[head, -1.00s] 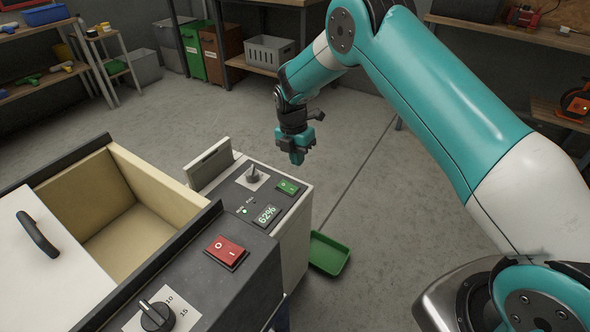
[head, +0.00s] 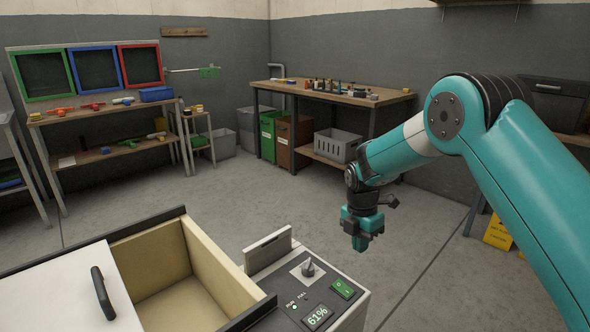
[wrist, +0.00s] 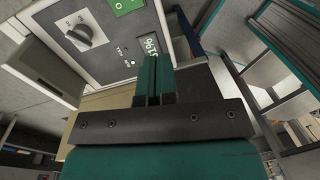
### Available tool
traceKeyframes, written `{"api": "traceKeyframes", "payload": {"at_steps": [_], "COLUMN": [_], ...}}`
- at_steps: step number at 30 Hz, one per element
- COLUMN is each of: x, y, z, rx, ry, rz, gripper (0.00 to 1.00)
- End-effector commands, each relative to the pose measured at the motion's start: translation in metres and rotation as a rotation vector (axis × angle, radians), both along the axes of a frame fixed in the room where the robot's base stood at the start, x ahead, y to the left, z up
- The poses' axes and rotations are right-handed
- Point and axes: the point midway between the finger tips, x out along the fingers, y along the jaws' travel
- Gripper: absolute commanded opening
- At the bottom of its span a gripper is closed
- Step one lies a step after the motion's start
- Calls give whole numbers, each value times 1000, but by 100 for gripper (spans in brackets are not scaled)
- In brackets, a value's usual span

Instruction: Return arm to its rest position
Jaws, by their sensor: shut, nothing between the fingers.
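My gripper (head: 360,243) hangs at the end of my teal and white arm, in the air to the right of the machine's control panel (head: 318,292) in the head view. Its fingers are shut with nothing between them, pointing down. In the wrist view the teal fingers (wrist: 154,80) lie side by side, with the panel behind them. The panel carries a grey knob (head: 308,268), a green switch (head: 342,289) and a small display (head: 318,317) reading 61%. The gripper appears apart from the panel.
An open cream-lined bin (head: 222,272) with a white lid (head: 60,290) is at the lower left. A workbench (head: 386,97) with bottles and tools, a tool shelf (head: 80,157) and a yellow caution sign (head: 498,232) stand farther back. The grey floor between is clear.

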Motion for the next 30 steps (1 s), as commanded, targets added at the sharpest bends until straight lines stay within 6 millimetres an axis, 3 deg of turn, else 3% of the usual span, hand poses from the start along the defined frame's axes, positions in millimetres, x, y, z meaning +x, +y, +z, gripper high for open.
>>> {"api": "traceKeyframes", "payload": {"at_steps": [1, 6, 11, 15, 19, 24, 27, 30], "x": [-7, -55, -115, -176, -237, -305, -331, -344], "y": [5, 23, 38, 48, 54, 58, 60, 61], "z": [29, 116, 186, 236, 271, 295, 300, 301], "rx": [11, 69, 132, 186, 228, 260, 265, 268], "ry": [-17, -50, -49, -21, 28, 106, 143, 165], "rz": [-53, -341, -631, -884, -1116, -1364, -1459, -1511], "gripper": [0, 0, 0, 0, 0, 0, 0, 0]}}
